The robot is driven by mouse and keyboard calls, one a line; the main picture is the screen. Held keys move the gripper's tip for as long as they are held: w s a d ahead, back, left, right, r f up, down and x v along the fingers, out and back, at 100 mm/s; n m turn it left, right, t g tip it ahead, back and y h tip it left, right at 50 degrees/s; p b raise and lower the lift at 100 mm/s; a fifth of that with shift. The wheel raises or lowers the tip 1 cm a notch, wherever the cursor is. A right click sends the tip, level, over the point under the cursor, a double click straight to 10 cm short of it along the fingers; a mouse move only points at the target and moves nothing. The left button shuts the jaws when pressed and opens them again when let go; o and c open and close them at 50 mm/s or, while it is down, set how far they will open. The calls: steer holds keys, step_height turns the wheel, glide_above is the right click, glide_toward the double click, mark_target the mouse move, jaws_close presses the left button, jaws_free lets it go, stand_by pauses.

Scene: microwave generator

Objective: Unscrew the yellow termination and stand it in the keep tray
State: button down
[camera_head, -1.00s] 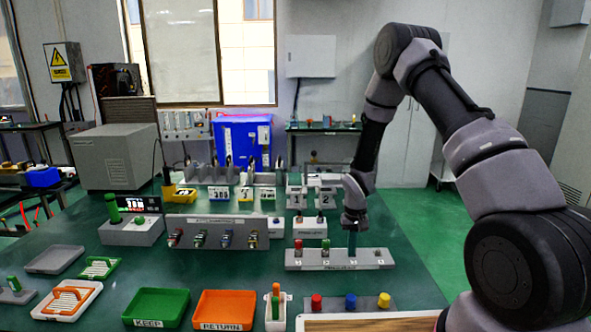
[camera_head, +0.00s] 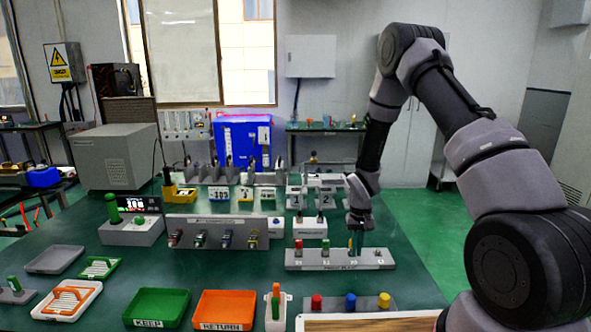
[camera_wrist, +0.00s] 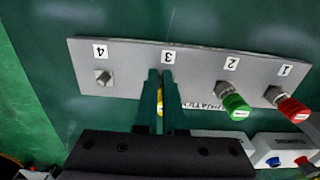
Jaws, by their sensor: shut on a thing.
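The yellow termination (camera_wrist: 160,101) is on the grey termination bar at position 3, mostly hidden behind my fingers. My gripper (camera_wrist: 161,84) is shut on it; in the head view my gripper (camera_head: 355,243) points down at the grey bar (camera_head: 309,260). In the wrist view the bar (camera_wrist: 130,63) carries a green termination (camera_wrist: 236,105) at 2, a red one (camera_wrist: 291,107) at 1 and a bare stud (camera_wrist: 103,77) at 4. The green keep tray (camera_head: 148,322) lies front left in the head view and looks empty.
An orange return tray (camera_head: 222,325) sits right of the keep tray. A small stand with an orange and green piece (camera_head: 275,305) is beside it. Red, blue and yellow knobs (camera_head: 350,301) stand in front of the bar. A connector panel (camera_head: 215,232) is left of the bar.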

steer(key=shift+d, duration=0.15)
steer(key=shift+s+d, duration=0.1)
steer(key=shift+s, duration=0.2)
step_height(320, 180, up, 6)
stand_by(0.3)
steer(key=shift+w+a+f, duration=0.1)
steer(key=shift+a+f, duration=0.3)
steer(key=shift+f, duration=0.6)
steer(key=shift+s+a+f, duration=0.1)
steer(key=shift+a+f, duration=0.35)
steer(key=shift+f, duration=0.55)
steer(key=shift+w+a+f, duration=0.1)
steer(key=shift+a+f, duration=0.3)
steer(key=shift+f, duration=0.6)
steer(key=shift+w+d, duration=0.15)
steer(key=shift+w, duration=0.15)
steer(key=shift+d, duration=0.35)
